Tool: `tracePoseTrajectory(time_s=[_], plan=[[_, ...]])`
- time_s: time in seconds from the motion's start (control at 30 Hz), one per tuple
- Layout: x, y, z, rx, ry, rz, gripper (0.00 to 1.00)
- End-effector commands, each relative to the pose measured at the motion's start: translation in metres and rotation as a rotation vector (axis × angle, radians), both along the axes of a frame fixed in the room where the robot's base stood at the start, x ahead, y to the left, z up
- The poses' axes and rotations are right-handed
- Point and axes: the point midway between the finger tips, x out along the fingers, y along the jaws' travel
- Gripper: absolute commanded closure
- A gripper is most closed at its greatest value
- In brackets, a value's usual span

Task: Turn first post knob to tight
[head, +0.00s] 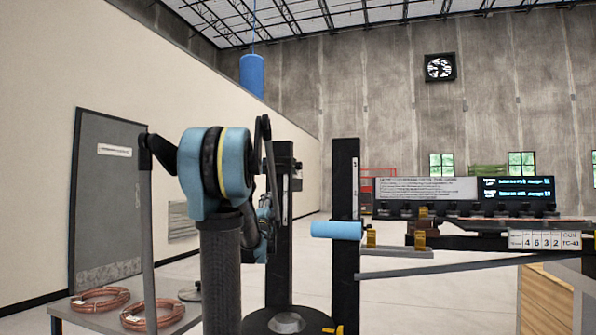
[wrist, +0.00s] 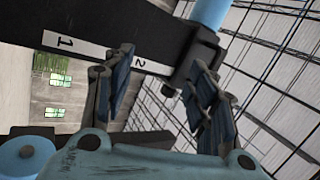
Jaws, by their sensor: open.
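In the wrist view my gripper (wrist: 160,82) is open, its two dark finger pads spread apart. Beyond the fingertips a black post (wrist: 110,25) crosses the picture, with white labels reading 1 and 2. A light blue cylinder (wrist: 209,12) sits beside the fitting. In the head view a black post (head: 345,270) stands right of my arm, and my gripper is mostly hidden behind the arm.
Another black post (head: 278,245) stands close behind my arm. A blue cylinder (head: 336,230) lies across the nearer post. A bench with brass fittings (head: 420,240) and a display panel (head: 515,195) is at right. Copper coils (head: 100,299) lie on a low table at left.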

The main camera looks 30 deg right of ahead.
Motion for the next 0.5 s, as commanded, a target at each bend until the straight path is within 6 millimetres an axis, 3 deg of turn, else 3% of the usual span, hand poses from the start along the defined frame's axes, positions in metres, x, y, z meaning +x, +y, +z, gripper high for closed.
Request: tracePoseTrajectory(time_s=[0.03, 0.2, 0.5], plan=[[-0.004, -0.020, 0.011, -0.002, -0.076, -0.019, 0.48], [-0.023, -0.059, 0.036, -0.016, -0.287, -0.045, 0.48], [-0.033, -0.080, 0.051, -0.031, -0.398, -0.052, 0.48]])
